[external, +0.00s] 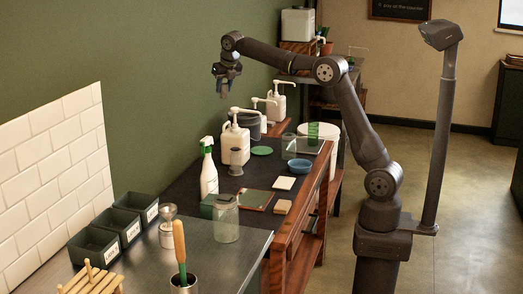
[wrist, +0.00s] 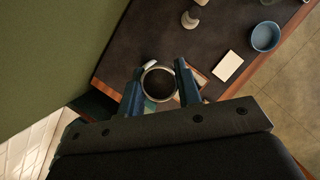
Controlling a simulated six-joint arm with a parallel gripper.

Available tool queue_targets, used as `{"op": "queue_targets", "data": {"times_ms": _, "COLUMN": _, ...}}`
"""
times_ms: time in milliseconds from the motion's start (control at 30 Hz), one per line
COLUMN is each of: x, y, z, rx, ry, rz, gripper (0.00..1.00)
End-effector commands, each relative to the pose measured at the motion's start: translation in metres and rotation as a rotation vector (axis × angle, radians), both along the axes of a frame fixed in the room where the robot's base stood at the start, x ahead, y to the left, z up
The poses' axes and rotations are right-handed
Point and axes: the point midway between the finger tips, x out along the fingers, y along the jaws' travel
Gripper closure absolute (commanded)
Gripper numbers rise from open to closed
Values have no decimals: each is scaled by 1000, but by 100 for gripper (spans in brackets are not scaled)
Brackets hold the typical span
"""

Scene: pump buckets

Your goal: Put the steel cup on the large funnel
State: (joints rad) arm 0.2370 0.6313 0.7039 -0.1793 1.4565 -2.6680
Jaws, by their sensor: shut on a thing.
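My gripper (external: 225,84) is high above the left side of the counter in the external view. In the wrist view its blue fingers (wrist: 159,88) are on either side of the steel cup (wrist: 145,68), shut on it. The cup shows as a bright round rim with a dark inside. In the external view I cannot make the cup out clearly from the fingers. A small dark grey funnel-shaped thing (external: 236,161) stands on the dark counter before a white pump bottle. It seems to show at the top of the wrist view (wrist: 189,19). I cannot tell if it is the large funnel.
White pump bottles (external: 235,143) and a spray bottle (external: 208,175) stand along the wall side. A blue bowl (external: 299,167), a white pad (external: 284,183) and a glass jar (external: 226,224) are on the counters. Grey bins (external: 93,247) are at front left. The air around my gripper is clear.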

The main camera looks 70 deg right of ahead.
Motion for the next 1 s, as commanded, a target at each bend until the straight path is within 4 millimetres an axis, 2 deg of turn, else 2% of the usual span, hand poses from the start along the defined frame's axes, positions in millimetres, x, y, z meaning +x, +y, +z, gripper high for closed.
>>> {"op": "queue_targets", "data": {"times_ms": 33, "x": 8, "y": 30, "z": 0, "rx": 0, "ry": 0, "rz": 43, "gripper": 91}}
{"op": "queue_targets", "data": {"times_ms": 200, "x": 23, "y": 119, "z": 0, "rx": 0, "ry": 0, "rz": 169, "gripper": 91}}
{"op": "queue_targets", "data": {"times_ms": 333, "x": 27, "y": 188, "z": 0, "rx": 0, "ry": -1, "rz": 265, "gripper": 91}}
{"op": "queue_targets", "data": {"times_ms": 533, "x": 19, "y": 294, "z": 0, "rx": 0, "ry": -1, "rz": 414, "gripper": 91}}
{"op": "queue_targets", "data": {"times_ms": 700, "x": 1, "y": 381, "z": 1, "rx": 0, "ry": -1, "rz": 536, "gripper": 91}}
{"op": "queue_targets", "data": {"times_ms": 833, "x": -17, "y": 433, "z": 1, "rx": 1, "ry": -2, "rz": 612, "gripper": 91}}
{"op": "queue_targets", "data": {"times_ms": 1000, "x": -35, "y": 476, "z": 1, "rx": 1, "ry": -2, "rz": 677, "gripper": 91}}
